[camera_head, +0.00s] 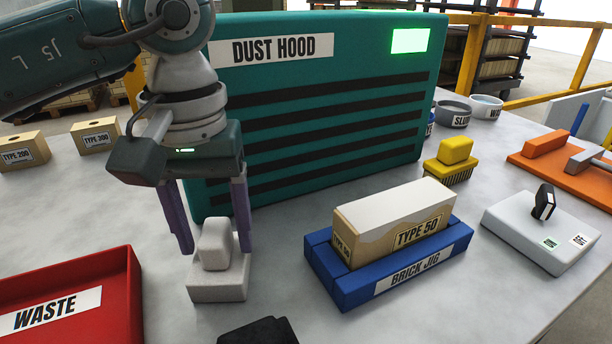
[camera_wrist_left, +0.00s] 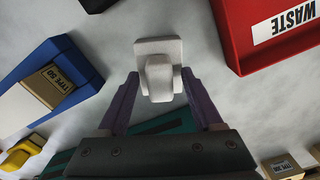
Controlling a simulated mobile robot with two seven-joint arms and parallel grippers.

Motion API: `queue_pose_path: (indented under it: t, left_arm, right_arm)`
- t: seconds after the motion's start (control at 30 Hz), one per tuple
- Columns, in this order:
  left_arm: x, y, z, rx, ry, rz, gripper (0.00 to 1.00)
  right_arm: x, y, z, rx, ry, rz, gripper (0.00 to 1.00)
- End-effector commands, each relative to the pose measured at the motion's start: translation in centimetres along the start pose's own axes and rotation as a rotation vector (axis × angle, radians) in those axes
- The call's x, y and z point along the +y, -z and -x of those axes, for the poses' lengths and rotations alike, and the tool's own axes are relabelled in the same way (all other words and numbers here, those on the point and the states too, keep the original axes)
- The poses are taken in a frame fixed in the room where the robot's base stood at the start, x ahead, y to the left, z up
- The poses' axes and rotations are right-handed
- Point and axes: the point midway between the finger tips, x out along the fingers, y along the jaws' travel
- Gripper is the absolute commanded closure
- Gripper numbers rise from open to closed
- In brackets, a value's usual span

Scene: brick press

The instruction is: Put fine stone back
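A pale grey stone block (camera_head: 218,287) with a narrower raised grip stands on the table between the red waste bin and the blue jig; no label shows on it. It also shows in the left wrist view (camera_wrist_left: 159,70). My left gripper (camera_head: 214,248) points down over it, open. Its purple fingers stand on either side of the raised grip, and in the wrist view small gaps show between fingers and grip. My right gripper cannot be made out.
A red WASTE bin (camera_head: 127,283) is at left. A blue brick jig (camera_head: 352,292) holds a TYPE 50 brick (camera_head: 385,232). The teal dust hood (camera_head: 320,143) stands behind. A yellow brush (camera_head: 449,172) and a grey switch box (camera_head: 520,232) are at right. A dark shape (camera_head: 259,332) shows at the bottom edge.

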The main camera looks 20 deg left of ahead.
Motion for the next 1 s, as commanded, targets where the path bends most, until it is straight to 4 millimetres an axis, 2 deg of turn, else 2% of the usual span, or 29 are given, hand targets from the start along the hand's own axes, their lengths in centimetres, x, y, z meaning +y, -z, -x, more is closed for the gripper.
queue_pose_path:
  t: [0.17, 0.3, 0.37, 0.7, 0.83, 1.0]
  left_arm:
    - [0.0, 0.0, 0.1, -0.001, 0.0, 0.0, 0.33]
    - [0.0, 0.1, 0.9, 0.002, -0.001, -0.001, 0.33]
    - [0.1, 0.1, 1.9, 0.004, -0.003, -0.001, 0.33]
    - [0.1, 0.1, 9.4, 0.005, -0.002, 0.0, 0.33]
    - [0.0, 0.1, 11.4, 0.003, -0.001, 0.0, 0.33]
    - [0.0, 0.0, 12.3, 0.0, 0.0, 0.0, 0.33]
  right_arm:
    - [0.0, 0.0, 0.1, -0.001, 0.0, 0.0, 0.0]
    - [0.0, 0.1, 0.4, -0.001, 0.0, 0.0, 0.0]
    - [0.0, 0.1, 0.4, -0.001, 0.0, 0.001, 0.0]
    - [0.1, 0.1, 0.4, -0.002, -0.003, 0.004, 0.0]
    - [0.1, 0.1, 0.5, -0.002, -0.004, 0.004, 0.0]
    - [0.1, 0.1, 0.6, -0.002, -0.004, 0.004, 0.0]
